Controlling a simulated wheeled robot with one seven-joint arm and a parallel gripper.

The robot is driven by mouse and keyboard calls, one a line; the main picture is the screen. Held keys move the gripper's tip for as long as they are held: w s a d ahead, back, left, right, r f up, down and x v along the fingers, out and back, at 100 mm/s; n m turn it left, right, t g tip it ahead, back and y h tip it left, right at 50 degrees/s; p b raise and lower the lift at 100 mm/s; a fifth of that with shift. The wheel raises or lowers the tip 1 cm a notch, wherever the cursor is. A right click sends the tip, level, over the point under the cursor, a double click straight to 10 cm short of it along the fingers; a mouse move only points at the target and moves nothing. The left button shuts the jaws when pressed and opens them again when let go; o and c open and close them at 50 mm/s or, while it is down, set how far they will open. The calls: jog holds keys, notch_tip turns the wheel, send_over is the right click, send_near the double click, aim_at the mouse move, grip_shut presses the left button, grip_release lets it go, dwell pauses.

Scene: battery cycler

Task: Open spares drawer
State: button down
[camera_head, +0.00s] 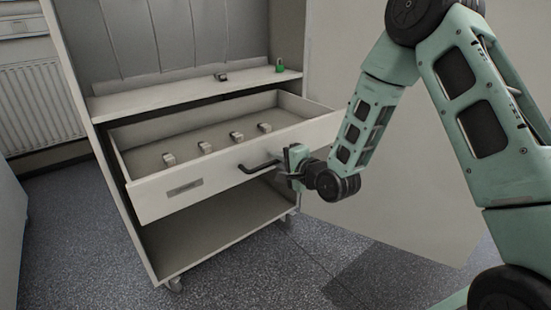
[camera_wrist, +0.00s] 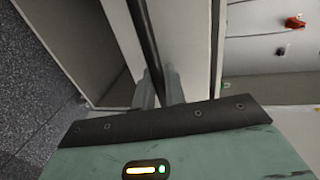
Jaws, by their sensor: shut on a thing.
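The spares drawer (camera_head: 233,163) is a white drawer in the cabinet, pulled well out in the head view. Its front carries a black bar handle (camera_head: 258,167) and a small label (camera_head: 185,187). Several small grey-white items lie on the drawer floor. My gripper (camera_head: 285,165) is at the handle's right end, shut on it. In the wrist view the dark handle bar (camera_wrist: 143,40) runs between my gripper's fingers (camera_wrist: 158,88), and the drawer front (camera_wrist: 182,30) lies behind it.
A shelf (camera_head: 190,95) above the drawer holds a small dark item (camera_head: 220,77) and a green padlock-like item (camera_head: 279,65). An open bay (camera_head: 215,225) lies below. A radiator (camera_head: 40,105) stands at the left. Speckled floor is clear in front.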

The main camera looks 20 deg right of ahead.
jog(key=shift+s+d, duration=0.1)
jog(key=shift+s, duration=0.1)
jog(key=c, duration=1.5)
grip_release()
jog(key=shift+c, duration=0.2)
jog(key=p+v, duration=1.5)
jog(key=v, duration=0.2)
jog(key=shift+s+p, duration=0.2)
jog(key=shift+p, duration=0.15)
jog(key=shift+d, duration=0.1)
